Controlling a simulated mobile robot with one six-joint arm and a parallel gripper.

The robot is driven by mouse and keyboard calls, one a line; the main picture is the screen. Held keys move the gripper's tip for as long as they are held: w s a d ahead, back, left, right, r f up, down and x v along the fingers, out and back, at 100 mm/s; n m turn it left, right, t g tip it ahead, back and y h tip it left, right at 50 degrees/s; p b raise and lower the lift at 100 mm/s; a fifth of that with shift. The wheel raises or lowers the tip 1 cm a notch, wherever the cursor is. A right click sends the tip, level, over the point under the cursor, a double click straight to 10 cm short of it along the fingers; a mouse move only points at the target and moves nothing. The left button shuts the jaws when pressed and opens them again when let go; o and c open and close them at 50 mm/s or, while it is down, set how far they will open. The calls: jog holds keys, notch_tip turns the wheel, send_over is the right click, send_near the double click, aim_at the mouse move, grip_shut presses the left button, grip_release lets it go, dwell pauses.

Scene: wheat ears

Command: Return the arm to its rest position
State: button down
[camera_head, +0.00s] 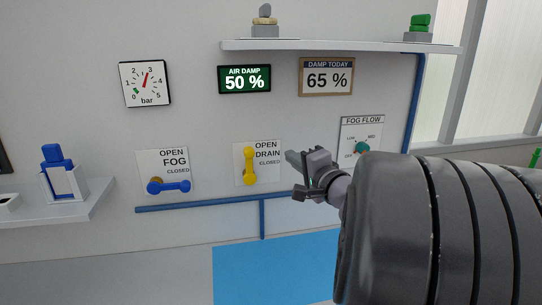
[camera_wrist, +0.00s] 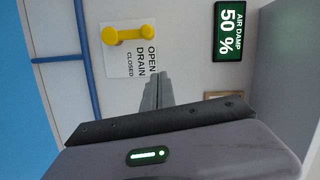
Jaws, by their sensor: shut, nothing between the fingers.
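My gripper (camera_head: 296,163) is in front of the wall panel in the head view, just right of the yellow drain valve handle (camera_head: 249,166). Its fingers are shut with nothing between them, and they also show in the wrist view (camera_wrist: 157,88). My arm fills the lower right of the head view and hides part of the wall. The yellow handle stands upright on its plate in the head view, and it also shows in the wrist view (camera_wrist: 130,35). A gap shows between fingers and handle in the wrist view.
A blue fog valve handle (camera_head: 168,187) lies level on the left. The fog flow knob (camera_head: 362,148) is right of my gripper. A blue pipe (camera_head: 215,202) runs below the valves. A shelf (camera_head: 330,45) is above, and another shelf (camera_head: 85,212) is at left.

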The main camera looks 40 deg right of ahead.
jog(key=w+a+f+n+g+y, duration=0.15)
jog(key=a+n+y, duration=0.3)
jog(key=a, duration=0.95)
jog(key=s+a+f+n+g+y, duration=0.1)
jog(key=a+f+n+g+y, duration=0.3)
jog(key=a, duration=1)
jog(key=s+a+f+n+g+y, duration=0.2)
jog(key=s+a+f+n+g, duration=0.25)
jog(key=s+a, duration=0.65)
jog(key=s+f+n+g+h, duration=0.1)
jog(key=s+f+n+h, duration=0.1)
jog(key=s, duration=0.4)
notch_tip(320, 180, down, 2)
jog(key=shift+s+h, duration=0.35)
jog(key=shift+h, duration=0.3)
